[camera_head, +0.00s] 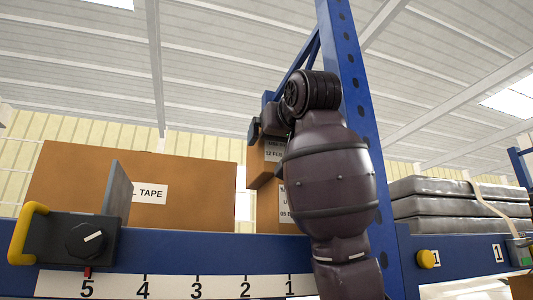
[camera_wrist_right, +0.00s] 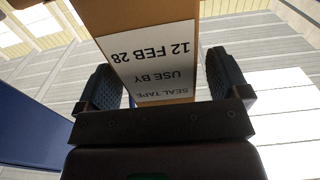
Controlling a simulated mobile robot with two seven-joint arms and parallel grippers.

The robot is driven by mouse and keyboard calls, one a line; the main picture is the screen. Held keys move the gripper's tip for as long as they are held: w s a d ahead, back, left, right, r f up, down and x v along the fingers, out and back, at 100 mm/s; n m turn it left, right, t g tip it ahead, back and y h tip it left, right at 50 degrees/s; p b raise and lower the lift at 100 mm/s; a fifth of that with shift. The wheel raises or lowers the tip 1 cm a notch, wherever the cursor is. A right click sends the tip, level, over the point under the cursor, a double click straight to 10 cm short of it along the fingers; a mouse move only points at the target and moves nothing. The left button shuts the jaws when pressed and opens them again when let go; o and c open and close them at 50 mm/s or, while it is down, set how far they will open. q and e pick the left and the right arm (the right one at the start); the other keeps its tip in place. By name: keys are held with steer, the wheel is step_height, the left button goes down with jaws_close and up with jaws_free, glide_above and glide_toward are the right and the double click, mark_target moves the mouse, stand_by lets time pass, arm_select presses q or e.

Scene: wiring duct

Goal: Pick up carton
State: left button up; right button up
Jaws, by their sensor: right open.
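My right gripper (camera_wrist_right: 160,62) is open, with one finger on each side of the carton and narrow gaps visible. In the head view the right gripper (camera_head: 258,126) is at the carton's upper left, mostly hidden by the wrist. My left gripper is not in view.
Another brown carton (camera_head: 267,208) is below the labelled one. A large carton (camera_head: 70,185) stands at left behind a grey plate (camera_head: 117,190) and a yellow-handled knob box (camera_head: 70,240). A blue upright (camera_head: 352,90) is close to my right arm. Grey stacked packs (camera_head: 440,208) lie at right.

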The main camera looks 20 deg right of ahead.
steer(key=shift+w, duration=1.3)
steer(key=c, duration=1.1)
step_height(320, 180, up, 10)
steer(key=shift+s+p, duration=0.1)
steer(key=shift+p, duration=0.35)
